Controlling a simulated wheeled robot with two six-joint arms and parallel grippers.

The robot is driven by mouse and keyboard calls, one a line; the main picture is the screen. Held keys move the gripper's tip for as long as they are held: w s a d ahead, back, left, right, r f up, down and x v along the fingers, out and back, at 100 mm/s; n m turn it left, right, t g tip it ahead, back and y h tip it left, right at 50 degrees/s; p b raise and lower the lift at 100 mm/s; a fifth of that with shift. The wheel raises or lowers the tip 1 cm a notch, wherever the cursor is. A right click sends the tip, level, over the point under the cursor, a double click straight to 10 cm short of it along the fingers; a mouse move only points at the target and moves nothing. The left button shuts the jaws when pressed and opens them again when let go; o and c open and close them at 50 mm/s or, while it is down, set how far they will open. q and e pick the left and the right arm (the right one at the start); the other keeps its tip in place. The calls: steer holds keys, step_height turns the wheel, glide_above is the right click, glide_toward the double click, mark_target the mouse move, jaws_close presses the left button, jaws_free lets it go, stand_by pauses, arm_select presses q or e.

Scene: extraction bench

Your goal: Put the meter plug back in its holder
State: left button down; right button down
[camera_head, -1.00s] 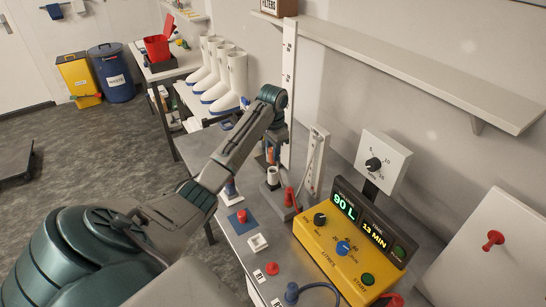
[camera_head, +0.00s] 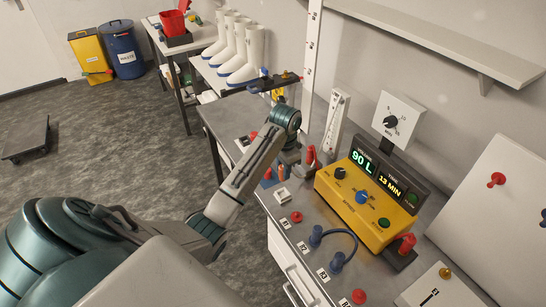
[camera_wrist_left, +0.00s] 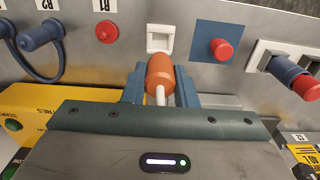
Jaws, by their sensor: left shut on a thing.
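My left gripper (camera_wrist_left: 160,88) is shut on an orange plug (camera_wrist_left: 160,74) with a white stem, seen in the left wrist view between the two blue fingers. A white square holder (camera_wrist_left: 160,38) with an opening lies just beyond the plug on the grey bench; they look apart in the picture. The holder also shows in the head view (camera_head: 281,197), in front of my left gripper (camera_head: 288,166). In the head view my wrist hides most of the fingers and the plug. My right gripper is not in view.
The yellow meter box (camera_head: 365,200) stands right of the gripper. A blue plate with a red knob (camera_wrist_left: 219,49) and a blue, red-ended plug (camera_wrist_left: 288,72) sit beside the holder. A red button (camera_wrist_left: 106,32) and a looped blue hose (camera_head: 333,240) lie on the other side.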

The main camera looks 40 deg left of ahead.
mark_target(283, 180)
arm_select(q)
steer(key=shift+w+f, duration=0.25)
steer(key=shift+f, duration=0.05)
steer(key=shift+s, duration=0.1)
steer(key=shift+f, duration=0.45)
steer(key=shift+s+f, duration=0.1)
steer(key=shift+f, duration=0.25)
steer(key=shift+f+b, duration=0.3)
steer(key=shift+f, duration=0.1)
steer(key=shift+f+b, duration=0.4)
steer(key=shift+f, duration=1.2)
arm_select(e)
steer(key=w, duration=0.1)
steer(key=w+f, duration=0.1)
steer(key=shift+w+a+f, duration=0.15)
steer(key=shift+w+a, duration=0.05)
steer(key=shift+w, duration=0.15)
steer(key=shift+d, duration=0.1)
